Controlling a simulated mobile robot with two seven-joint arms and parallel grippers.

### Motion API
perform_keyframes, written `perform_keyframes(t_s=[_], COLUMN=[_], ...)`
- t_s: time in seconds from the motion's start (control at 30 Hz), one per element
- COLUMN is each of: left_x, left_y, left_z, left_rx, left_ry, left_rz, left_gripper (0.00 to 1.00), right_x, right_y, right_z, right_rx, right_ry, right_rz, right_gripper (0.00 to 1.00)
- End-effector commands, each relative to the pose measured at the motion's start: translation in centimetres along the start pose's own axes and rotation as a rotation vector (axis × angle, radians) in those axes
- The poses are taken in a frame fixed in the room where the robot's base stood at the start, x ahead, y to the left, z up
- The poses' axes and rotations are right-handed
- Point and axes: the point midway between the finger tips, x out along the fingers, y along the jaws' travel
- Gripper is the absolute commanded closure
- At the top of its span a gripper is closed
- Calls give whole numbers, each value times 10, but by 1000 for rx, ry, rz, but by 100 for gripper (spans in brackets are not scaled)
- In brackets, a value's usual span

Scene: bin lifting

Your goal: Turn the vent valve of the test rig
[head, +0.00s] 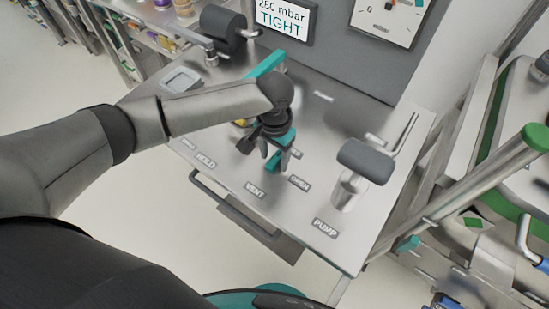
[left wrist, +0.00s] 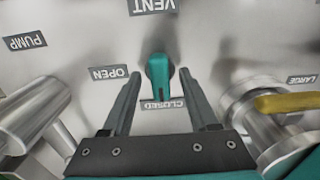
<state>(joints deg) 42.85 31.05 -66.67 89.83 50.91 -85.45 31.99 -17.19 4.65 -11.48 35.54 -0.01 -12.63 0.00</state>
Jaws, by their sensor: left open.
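The vent valve's teal lever (left wrist: 159,70) shows in the left wrist view, below the VENT label and between the OPEN and CLOSED labels. Its free end points toward CLOSED. My left gripper (left wrist: 160,88) is open, with one finger on each side of the lever and a visible gap on both sides. In the head view my left gripper (head: 272,158) points down over the rig's metal panel (head: 225,182), behind the VENT label, and largely hides the valve there. My right gripper is in neither view.
A pump handle (head: 366,160) stands to the right on the panel. A yellow-handled valve (left wrist: 290,102) is close beside my left gripper. At the back a display (head: 284,18) reads 280 mbar TIGHT, next to a dial gauge (head: 388,18). A drawer-like handle (head: 232,210) runs along the front.

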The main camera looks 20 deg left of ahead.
Motion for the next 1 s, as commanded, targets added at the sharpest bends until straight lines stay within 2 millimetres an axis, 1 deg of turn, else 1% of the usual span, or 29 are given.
perform_keyframes(t_s=[0.1,0.37,0.47,0.9,0.93,1.0], left_x=[7,8,8,7,7,7], left_y=[0,0,0,0,0,0], left_z=[0,0,0,0,0,0], left_rx=[0,1,1,0,0,0], left_ry=[-1,0,0,0,0,0], left_rz=[-1,0,0,0,0,0], left_gripper=[40,40,49,98,100,100], right_x=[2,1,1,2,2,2], right_y=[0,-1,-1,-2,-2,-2], right_z=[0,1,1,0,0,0], right_rx=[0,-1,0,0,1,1], right_ry=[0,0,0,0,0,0], right_rz=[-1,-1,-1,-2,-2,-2], right_gripper=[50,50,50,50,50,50])
